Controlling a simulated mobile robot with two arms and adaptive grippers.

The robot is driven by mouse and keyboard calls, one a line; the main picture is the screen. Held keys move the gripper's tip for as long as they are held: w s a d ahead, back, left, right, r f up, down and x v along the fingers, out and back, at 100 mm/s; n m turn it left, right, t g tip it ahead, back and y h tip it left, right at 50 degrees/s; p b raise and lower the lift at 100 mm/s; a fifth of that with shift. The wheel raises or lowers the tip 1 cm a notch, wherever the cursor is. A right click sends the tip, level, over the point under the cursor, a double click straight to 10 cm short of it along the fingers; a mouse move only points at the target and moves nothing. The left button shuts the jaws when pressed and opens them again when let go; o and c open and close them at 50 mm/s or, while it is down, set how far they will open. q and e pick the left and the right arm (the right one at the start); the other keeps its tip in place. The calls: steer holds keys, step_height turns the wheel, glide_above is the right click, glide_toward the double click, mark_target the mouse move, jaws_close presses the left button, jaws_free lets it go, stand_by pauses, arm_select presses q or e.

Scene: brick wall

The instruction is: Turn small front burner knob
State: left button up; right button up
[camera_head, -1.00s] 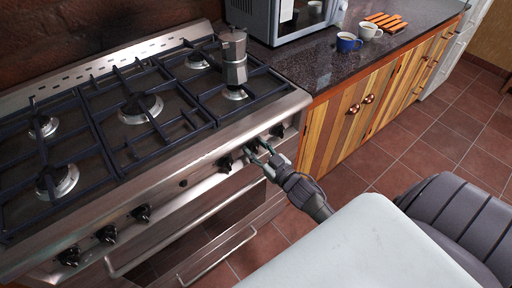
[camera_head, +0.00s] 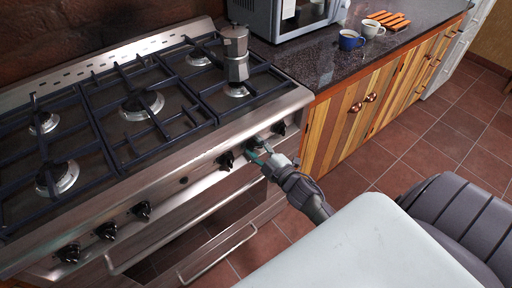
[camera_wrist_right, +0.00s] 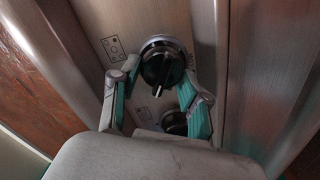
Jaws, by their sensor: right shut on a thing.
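A row of black burner knobs runs along the steel front of the stove (camera_head: 180,180). My right gripper (camera_head: 260,151) is at the knob second from the right, which it mostly hides in the head view. In the right wrist view that black knob (camera_wrist_right: 160,68) sits between the teal-padded fingers of the gripper (camera_wrist_right: 156,82), which are shut on it. The knob's pointer faces down in that view. A burner symbol is printed beside it. My left gripper is in neither view.
Neighbouring knobs (camera_head: 226,159) and (camera_head: 280,127) stand close on both sides. Oven handle bars (camera_head: 215,255) stick out below. A moka pot (camera_head: 235,55) stands on the right of the hob. Cups (camera_head: 349,41) and a microwave are on the counter.

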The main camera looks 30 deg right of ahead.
steer(key=n, duration=0.2)
steer(key=n+b, duration=0.1)
steer(key=n, duration=0.3)
steer(key=shift+a+f+b, duration=0.1)
steer(key=shift+f+b, duration=0.15)
steer(key=shift+b, duration=0.1)
stand_by(0.4)
steer(key=o, duration=1.1)
steer(key=shift+o, duration=0.2)
steer(key=shift+s, duration=0.15)
steer(key=s, duration=0.7)
steer(key=shift+s+d, duration=0.3)
steer(key=shift+s, duration=0.05)
